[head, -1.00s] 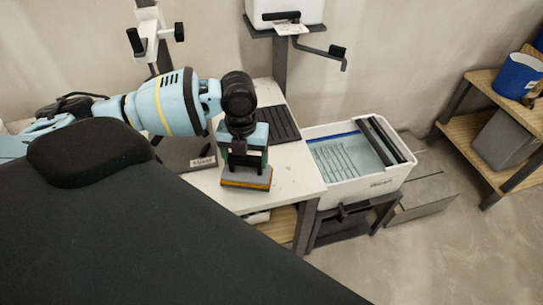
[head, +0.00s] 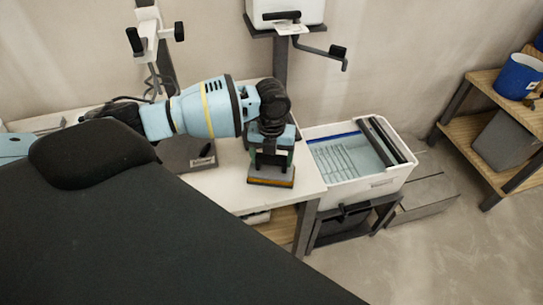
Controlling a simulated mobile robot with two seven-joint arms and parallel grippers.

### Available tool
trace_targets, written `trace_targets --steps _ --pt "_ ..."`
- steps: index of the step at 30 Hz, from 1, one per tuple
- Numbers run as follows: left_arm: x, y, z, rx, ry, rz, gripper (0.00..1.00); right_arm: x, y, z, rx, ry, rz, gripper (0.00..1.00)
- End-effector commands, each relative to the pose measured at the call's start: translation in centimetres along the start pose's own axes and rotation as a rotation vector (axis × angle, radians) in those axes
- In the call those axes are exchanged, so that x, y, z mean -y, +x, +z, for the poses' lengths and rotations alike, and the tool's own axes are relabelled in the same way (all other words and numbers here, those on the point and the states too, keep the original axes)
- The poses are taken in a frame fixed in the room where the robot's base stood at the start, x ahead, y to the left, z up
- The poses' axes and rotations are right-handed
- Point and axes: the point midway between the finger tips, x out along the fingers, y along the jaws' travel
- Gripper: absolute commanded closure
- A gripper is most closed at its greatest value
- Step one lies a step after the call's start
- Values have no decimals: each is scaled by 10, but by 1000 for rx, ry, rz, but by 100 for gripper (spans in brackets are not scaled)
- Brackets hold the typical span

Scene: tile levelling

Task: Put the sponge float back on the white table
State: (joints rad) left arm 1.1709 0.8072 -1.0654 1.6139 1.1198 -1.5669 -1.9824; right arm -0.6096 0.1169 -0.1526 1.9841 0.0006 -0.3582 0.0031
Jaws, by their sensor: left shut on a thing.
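The sponge float (head: 270,178) has a grey and orange base and sits at or just above the right end of the white table (head: 308,180); I cannot tell whether it touches the top. My left gripper (head: 271,155) points down and is shut on the float from above. The gripper hides the float's handle. My right gripper is not in view.
A white wash tub (head: 378,186) with dark rollers and water stands on a low stand right of the table. A wooden shelf (head: 470,139) with a blue bucket (head: 517,75) is at the far right. A dark plate (head: 185,154) lies on the table left of the gripper.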

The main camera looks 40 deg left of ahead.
Motion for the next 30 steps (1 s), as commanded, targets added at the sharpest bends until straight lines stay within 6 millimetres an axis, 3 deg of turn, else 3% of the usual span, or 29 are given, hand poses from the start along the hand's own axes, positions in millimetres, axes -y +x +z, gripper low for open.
trace_targets --steps 11,12,17,26,30 --pt "0 4 0 1 0 -1 56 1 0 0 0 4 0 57" --pt "0 4 0 1 0 -1 20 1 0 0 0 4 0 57" --pt "0 4 0 2 0 -1 1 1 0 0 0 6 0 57" --pt "0 2 0 2 0 -1 1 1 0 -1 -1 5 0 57" --pt "0 -10 1 4 0 -2 1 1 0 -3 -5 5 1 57"
